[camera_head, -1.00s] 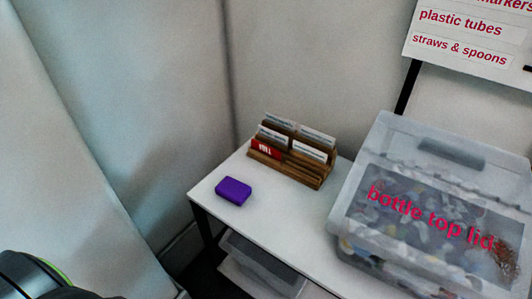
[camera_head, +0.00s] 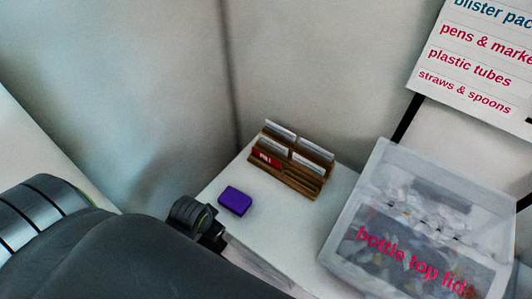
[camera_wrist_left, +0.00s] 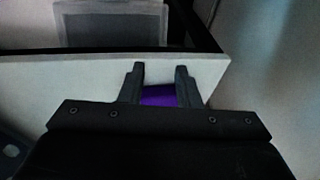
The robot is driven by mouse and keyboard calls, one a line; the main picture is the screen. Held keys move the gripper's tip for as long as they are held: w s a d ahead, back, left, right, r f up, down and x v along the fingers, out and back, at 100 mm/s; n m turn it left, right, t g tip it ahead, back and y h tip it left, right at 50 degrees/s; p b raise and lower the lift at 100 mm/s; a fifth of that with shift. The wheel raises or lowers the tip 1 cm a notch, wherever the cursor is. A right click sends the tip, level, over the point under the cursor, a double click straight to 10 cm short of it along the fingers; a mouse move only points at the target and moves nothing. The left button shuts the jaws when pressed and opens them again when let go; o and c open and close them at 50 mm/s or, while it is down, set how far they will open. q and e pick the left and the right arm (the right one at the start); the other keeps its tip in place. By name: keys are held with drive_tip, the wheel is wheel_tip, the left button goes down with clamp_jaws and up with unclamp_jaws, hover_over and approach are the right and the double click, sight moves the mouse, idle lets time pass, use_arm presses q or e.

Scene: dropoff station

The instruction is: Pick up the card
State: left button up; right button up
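A wooden card holder (camera_head: 297,179) stands at the back of the white table. White cards (camera_head: 308,164) and a red card (camera_head: 266,158) with white lettering stand upright in its slots. My left gripper (camera_wrist_left: 160,76) shows in the left wrist view with its two fingers apart and nothing held between them. In the head view my left arm reaches in from the left to the table's left edge, short of the card holder, and hides most of the gripper. My right gripper is not in view.
A purple block (camera_head: 235,201) lies on the white table (camera_head: 260,225) near my left gripper; it shows beyond the fingers in the left wrist view (camera_wrist_left: 158,96). A sign (camera_head: 475,60) hangs behind. The left wall is close.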

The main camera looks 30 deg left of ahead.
use_arm(q)
wheel_tip(320, 180, up, 7)
drive_tip(key=w+m+p, duration=0.1)
drive_tip(key=w+p, duration=0.1)
drive_tip(key=w+d+r+m+g, duration=0.1)
drive_tip(key=w+r+m, duration=0.4)
drive_tip(key=w, duration=0.4)
drive_tip(key=w+r+m+g+h, duration=0.1)
drive_tip(key=w+r+m, duration=0.1)
drive_tip(key=w+m, duration=0.55)
drive_tip(key=w+d+r+m+g, duration=0.1)
drive_tip(key=w+r+m, duration=0.3)
drive_tip(key=w, duration=0.7)
drive_tip(key=b, duration=0.6)
hover_over(266, 160)
drive_tip(key=shift+m, duration=0.25)
wheel_tip(266, 160, down, 16)
drive_tip(key=shift+w+f, duration=0.1)
drive_tip(key=shift+f, duration=0.45)
clamp_jaws()
